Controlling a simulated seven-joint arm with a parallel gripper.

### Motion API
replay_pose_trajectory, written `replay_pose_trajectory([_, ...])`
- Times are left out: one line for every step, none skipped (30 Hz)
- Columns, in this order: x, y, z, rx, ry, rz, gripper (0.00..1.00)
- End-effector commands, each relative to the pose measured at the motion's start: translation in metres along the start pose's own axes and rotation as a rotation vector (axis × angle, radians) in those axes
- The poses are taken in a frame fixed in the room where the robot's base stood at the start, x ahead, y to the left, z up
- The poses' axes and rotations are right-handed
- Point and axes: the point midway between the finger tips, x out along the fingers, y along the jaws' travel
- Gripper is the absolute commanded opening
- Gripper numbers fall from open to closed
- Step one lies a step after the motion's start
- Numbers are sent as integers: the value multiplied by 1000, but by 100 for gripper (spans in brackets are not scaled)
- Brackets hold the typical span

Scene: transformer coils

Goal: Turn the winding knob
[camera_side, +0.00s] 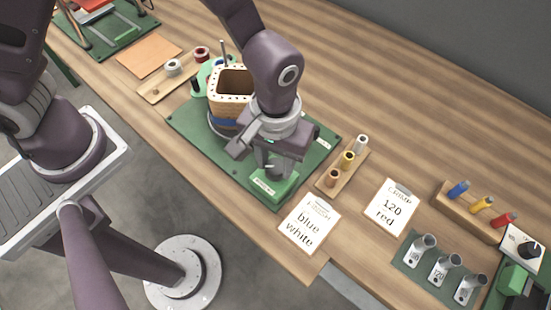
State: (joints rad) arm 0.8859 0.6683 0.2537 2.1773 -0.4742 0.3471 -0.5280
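My gripper (268,163) points down just above a green block (285,190) with a small white label, at the front corner of the green winding board (205,158). A small grey-white part shows between the fingers and the block, but I cannot make out its shape. The winding knob is not clearly visible; it may be hidden by my gripper. Whether the fingers are open or shut on something is too small to tell. A brown coil former (231,84) with a ring of holes and a blue band stands behind my gripper on the board, partly covered by my arm.
A wooden rack with spools (348,159) lies just right of the board. Two cards (310,222) and (391,208) lie in front.

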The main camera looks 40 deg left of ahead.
Motion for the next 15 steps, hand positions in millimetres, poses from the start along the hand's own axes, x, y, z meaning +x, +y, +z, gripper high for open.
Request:
replay_pose_trajectory([0, 0, 0, 0, 0, 0, 21])
replay_pose_trajectory([0, 0, 0, 0, 0, 0, 15])
replay_pose_trajectory([0, 0, 0, 0, 0, 0, 7])
replay_pose_trajectory([0, 0, 0, 0, 0, 0, 1])
replay_pose_trajectory([0, 0, 0, 0, 0, 0, 0])
replay_pose_trajectory([0, 0, 0, 1, 0, 0, 0])
replay_pose_trajectory([0, 0, 0, 2, 0, 0, 0])
replay_pose_trajectory([0, 0, 0, 4, 0, 0, 0])
replay_pose_trajectory([0, 0, 0, 8, 0, 0, 0])
replay_pose_trajectory([0, 0, 0, 13, 0, 0, 0])
replay_pose_trajectory([0, 0, 0, 20, 0, 0, 0])
replay_pose_trajectory([0, 0, 0, 33, 0, 0, 0])
replay_pose_trajectory([0, 0, 0, 44, 0, 0, 0])
replay_pose_trajectory([0, 0, 0, 57, 0, 1, 0])
replay_pose_trajectory([0, 0, 0, 79, 0, 1, 0])
